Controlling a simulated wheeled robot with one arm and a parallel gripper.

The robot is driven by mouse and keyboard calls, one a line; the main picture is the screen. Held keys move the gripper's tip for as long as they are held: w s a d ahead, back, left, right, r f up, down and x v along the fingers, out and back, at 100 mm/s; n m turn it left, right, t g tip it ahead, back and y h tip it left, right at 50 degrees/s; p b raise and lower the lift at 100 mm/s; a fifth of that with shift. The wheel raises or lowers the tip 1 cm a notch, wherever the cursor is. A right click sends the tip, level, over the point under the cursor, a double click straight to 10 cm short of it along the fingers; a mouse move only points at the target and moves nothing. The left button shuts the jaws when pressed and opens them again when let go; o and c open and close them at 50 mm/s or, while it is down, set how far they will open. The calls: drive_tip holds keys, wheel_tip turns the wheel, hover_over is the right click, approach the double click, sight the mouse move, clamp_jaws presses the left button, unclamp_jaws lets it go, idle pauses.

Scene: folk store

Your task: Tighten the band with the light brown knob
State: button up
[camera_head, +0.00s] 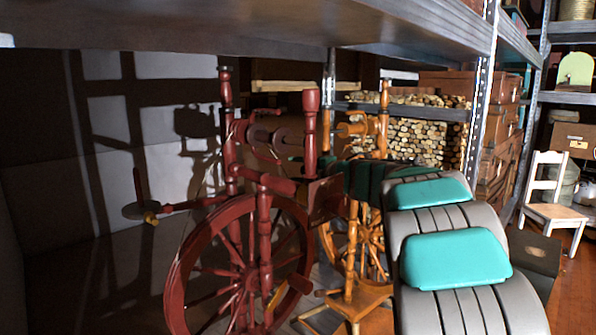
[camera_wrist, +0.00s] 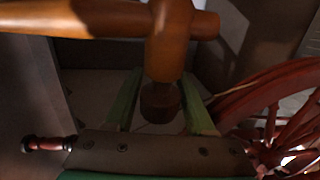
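In the wrist view my gripper (camera_wrist: 161,100) is open, with one green finger on each side of a round brown knob (camera_wrist: 160,102). The knob is in shadow below a light brown turned post (camera_wrist: 168,45) with a crossbar. Gaps show between the fingers and the knob, so I see no grip on it. In the head view an orange-brown spinning wheel (camera_head: 352,245) stands behind a dark red spinning wheel (camera_head: 265,235). My arm reaches in from the right, and my fingertips and the knob cannot be made out there. I cannot make out the band clearly.
The red wheel's rim (camera_wrist: 240,98) is close on the right in the wrist view. A small dark red turned piece (camera_wrist: 45,144) shows at its left. A metal shelf (camera_head: 250,25) hangs overhead. A white chair (camera_head: 548,200) stands at the right, beside open floor.

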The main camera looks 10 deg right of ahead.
clamp_jaws()
drive_tip(key=shift+f, duration=0.1)
drive_tip(key=shift+f+b, duration=0.15)
drive_tip(key=shift+b, duration=0.8)
